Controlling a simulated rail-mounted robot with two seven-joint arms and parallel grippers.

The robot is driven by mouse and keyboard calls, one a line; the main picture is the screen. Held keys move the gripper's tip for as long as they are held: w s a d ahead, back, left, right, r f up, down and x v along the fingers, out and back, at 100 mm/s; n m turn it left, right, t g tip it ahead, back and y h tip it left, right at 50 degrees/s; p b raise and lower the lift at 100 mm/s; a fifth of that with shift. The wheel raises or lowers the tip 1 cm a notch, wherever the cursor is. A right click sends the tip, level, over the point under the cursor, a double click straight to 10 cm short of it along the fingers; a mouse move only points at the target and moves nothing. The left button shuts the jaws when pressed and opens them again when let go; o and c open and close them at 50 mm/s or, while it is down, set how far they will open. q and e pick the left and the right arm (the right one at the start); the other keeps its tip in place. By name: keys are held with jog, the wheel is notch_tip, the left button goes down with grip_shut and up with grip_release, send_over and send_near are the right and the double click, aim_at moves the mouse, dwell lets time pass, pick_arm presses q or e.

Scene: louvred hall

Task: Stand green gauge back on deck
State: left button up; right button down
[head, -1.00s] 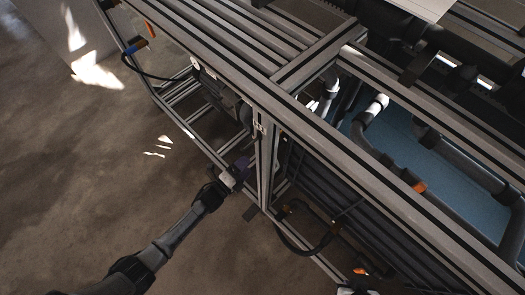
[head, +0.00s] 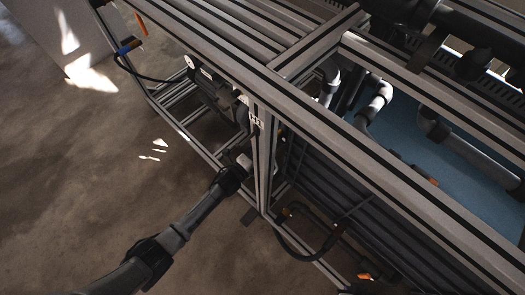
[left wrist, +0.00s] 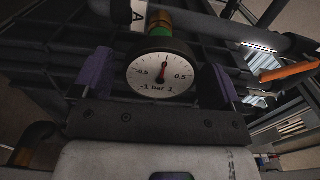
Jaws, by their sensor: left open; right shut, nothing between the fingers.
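The gauge (left wrist: 161,76) shows in the left wrist view, its round white dial in a black case facing my camera. A green and brass-coloured fitting adjoins its top edge. My left gripper (left wrist: 158,82) is open, with one purple finger on each side of the gauge and a visible gap on both sides. I cannot tell what supports the gauge.
A metal profile frame (head: 330,118) crosses the head view, with a slatted top at upper left. Pipes (head: 465,148) run over a blue panel (head: 478,205) on the right. A cable loops below the post. The floor (head: 80,180) at left is open.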

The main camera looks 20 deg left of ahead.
pick_arm(q)
jog(key=shift+w+d, duration=0.1)
jog(key=shift+w, duration=0.15)
dwell(0.5)
jog(key=c, duration=1.6)
jog(key=shift+p+v, duration=1.75)
jog(key=shift+v, duration=1.8)
